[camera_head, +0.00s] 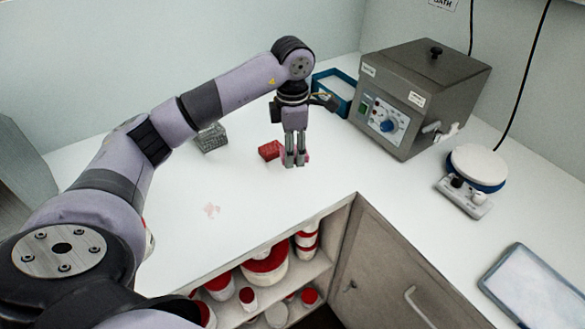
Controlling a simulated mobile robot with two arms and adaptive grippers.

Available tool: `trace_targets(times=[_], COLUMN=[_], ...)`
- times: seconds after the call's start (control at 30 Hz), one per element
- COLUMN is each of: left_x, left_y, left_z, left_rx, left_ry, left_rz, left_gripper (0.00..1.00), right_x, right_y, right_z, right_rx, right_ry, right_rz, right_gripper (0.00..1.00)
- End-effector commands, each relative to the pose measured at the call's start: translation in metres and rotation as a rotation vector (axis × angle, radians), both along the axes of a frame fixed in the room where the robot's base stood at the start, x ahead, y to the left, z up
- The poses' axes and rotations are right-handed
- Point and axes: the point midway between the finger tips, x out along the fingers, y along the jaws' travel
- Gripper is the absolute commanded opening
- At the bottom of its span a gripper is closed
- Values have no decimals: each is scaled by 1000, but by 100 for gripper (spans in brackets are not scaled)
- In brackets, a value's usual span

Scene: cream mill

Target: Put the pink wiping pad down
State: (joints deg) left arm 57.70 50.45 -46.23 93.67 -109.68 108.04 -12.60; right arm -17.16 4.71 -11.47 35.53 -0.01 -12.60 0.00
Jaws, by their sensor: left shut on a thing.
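My left gripper (295,161) points down over the white worktop, near its back middle. It is shut on the pink wiping pad (304,157), of which only a small pinkish part shows behind and beside the fingers. The pad is at or close to the worktop; I cannot tell whether it touches. My right gripper is not in view.
A red block (269,150) lies just left of the fingers. A grey rack (211,138), a blue frame (334,88), a grey water bath (420,95) and a white-topped stirrer (476,168) stand around. A pink smear (212,211) marks the clear worktop (190,240). Red-lidded tubs (265,265) fill the shelf below.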

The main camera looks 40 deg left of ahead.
Motion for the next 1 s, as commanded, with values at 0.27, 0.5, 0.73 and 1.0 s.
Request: trace_targets(times=[0.27,0.5,0.73,1.0], left_x=[0,-1,0,0], left_y=[-1,-1,-1,0], left_z=[-28,-59,-69,-72], left_rx=[-2,-2,-1,0], left_ry=[-1,4,-2,-1], left_rz=[-1,-2,-2,-2], left_gripper=[14,14,14,44], right_x=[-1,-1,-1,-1], right_y=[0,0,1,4], right_z=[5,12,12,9], right_rx=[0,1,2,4], right_ry=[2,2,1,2], right_rz=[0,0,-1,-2], right_gripper=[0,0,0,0])
